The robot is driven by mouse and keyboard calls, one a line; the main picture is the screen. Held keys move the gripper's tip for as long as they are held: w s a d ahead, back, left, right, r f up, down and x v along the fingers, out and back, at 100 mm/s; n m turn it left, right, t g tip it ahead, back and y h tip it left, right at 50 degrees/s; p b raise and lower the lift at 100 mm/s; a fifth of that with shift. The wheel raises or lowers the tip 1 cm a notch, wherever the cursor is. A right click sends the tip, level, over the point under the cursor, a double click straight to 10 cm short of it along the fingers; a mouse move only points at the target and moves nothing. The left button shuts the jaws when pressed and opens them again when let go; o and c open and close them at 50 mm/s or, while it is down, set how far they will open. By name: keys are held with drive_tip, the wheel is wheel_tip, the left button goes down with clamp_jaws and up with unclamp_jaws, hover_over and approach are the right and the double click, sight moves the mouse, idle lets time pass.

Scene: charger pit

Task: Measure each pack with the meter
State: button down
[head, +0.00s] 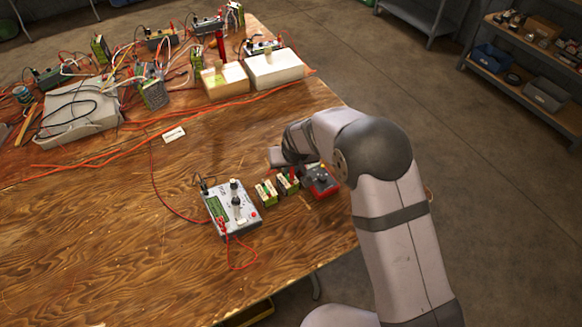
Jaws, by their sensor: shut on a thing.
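The grey meter (231,208) with a green display lies on the wooden table, with red leads plugged into its near edge. Two small green-and-white packs stand just right of it: the left pack (266,194) and the right pack (288,186). A red box with a dark knob (321,182) sits right of the packs, beside my arm. My gripper (283,160) is over the right pack, partly hidden by my arm. It is shut on what looks like a red probe (292,173) whose tip is at the right pack's top; contact cannot be told.
A red lead (165,205) runs over the table, and a small white label (174,134) lies beyond the meter. Two boxes (274,69), cables, other packs and devices crowd the far side. The near left table is clear. Shelves (530,70) stand at the right.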

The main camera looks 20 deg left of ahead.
drive_tip(key=shift+f, duration=0.2)
drive_tip(key=c, duration=1.7)
unclamp_jaws()
drive_tip(key=shift+o, duration=0.7)
drive_tip(key=shift+o, duration=0.9)
drive_tip(key=shift+r, duration=0.1)
wheel_tip(320, 180, up, 7)
drive_tip(key=p, duration=0.5)
drive_tip(key=shift+r, duration=0.2)
